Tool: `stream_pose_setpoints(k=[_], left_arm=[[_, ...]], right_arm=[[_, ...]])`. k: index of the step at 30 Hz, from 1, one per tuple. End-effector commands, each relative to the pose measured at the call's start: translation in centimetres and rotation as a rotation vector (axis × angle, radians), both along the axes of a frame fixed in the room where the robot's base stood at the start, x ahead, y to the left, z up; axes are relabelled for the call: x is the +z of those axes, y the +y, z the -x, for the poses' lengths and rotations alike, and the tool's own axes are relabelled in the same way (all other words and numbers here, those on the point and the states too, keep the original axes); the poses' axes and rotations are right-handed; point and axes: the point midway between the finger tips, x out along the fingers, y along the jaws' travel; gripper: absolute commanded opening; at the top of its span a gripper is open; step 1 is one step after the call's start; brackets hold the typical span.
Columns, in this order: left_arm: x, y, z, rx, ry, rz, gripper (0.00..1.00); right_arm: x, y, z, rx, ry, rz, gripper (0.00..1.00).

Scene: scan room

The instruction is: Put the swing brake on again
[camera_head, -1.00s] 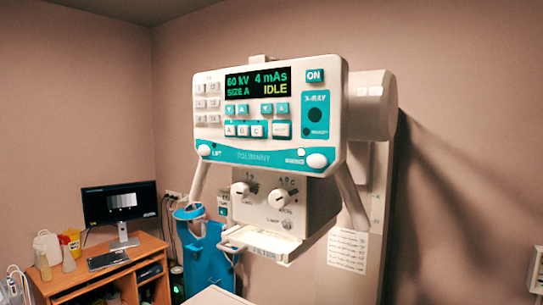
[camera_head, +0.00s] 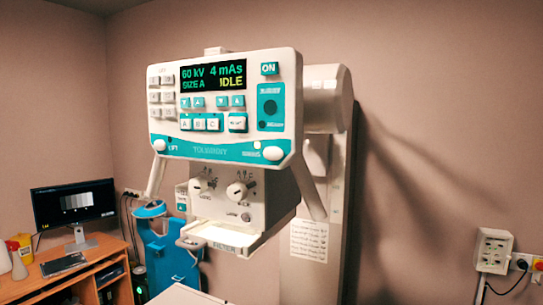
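The white X-ray head's control panel (camera_head: 222,105) is in the upper middle of the view. A teal strip (camera_head: 210,150) runs along its lower edge. A round white button (camera_head: 159,145) sits at the strip's left end, by a small label that looks like LIFT. Another round white button (camera_head: 272,153) sits at its right end, by a label too blurred to read surely. A small pale-yellow lamp (camera_head: 257,144) beside it looks lit. The display (camera_head: 212,77) reads 60 kV, 4 mAs, SIZE A, IDLE. Neither of my grippers is in view.
Below the panel hangs a box with two knobs (camera_head: 237,190) and a tray (camera_head: 222,236). A pale column (camera_head: 312,225) stands behind. A wooden desk (camera_head: 70,262) with a monitor (camera_head: 75,205) is at left. A wall box (camera_head: 494,250) is at right.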

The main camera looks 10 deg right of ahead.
Motion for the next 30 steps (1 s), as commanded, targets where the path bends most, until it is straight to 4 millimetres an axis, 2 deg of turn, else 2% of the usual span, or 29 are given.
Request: stream_pose_setpoints(k=[1,6,30], left_arm=[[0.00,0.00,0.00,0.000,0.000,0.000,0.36],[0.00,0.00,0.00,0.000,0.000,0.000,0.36],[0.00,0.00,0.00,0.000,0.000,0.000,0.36]], right_arm=[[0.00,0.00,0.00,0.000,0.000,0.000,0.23],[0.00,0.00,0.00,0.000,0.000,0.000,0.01],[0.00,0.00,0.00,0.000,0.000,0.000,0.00]])
